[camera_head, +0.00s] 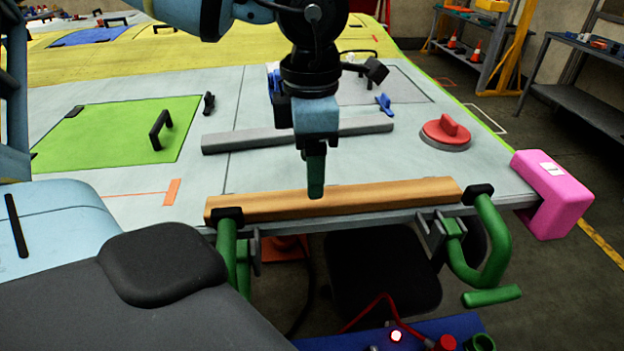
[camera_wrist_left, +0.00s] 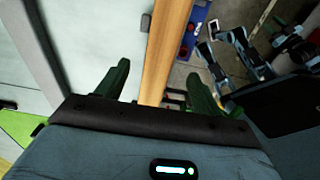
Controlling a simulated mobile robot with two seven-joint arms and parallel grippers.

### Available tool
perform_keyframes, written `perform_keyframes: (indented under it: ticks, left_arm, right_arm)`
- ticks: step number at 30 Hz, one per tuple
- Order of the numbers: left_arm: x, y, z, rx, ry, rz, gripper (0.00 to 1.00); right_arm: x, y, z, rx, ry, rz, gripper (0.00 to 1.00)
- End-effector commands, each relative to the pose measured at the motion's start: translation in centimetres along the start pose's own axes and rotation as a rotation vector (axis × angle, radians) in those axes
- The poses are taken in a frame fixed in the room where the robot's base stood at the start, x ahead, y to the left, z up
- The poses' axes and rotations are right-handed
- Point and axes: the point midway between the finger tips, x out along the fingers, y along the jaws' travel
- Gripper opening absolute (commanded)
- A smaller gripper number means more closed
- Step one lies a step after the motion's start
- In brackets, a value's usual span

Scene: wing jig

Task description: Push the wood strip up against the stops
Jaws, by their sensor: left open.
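The long wood strip (camera_head: 400,193) lies along the front edge of the grey wing panel. In the left wrist view the strip (camera_wrist_left: 165,50) runs away between my open fingers. My left gripper (camera_head: 316,193) points down at the strip's middle in the head view, its tip in front of part of the wood. It is open and empty, and its two green fingers show in the left wrist view (camera_wrist_left: 160,82). I cannot tell whether a finger touches the wood. Black pads on two green clamps (camera_head: 228,214) (camera_head: 478,192) meet the strip near its ends. Which parts are the stops is unclear.
A grey bar (camera_head: 250,138) lies behind the strip, roughly parallel, with bare panel between. A red-handled disc (camera_head: 446,132) sits at right, and a pink block (camera_head: 552,190) covers the panel's right corner. A green plate (camera_head: 115,130) with a black handle lies at left.

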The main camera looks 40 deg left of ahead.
Motion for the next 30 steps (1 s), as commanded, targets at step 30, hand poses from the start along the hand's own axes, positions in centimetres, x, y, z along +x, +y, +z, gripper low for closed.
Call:
perform_keyframes:
  ticks: [30]
  left_arm:
    - [-2.5,0.0,0.0,0.0,0.001,-0.001,0.67]
  right_arm:
    - [0.1,0.1,0.1,-0.002,-0.002,-0.001,0.36]
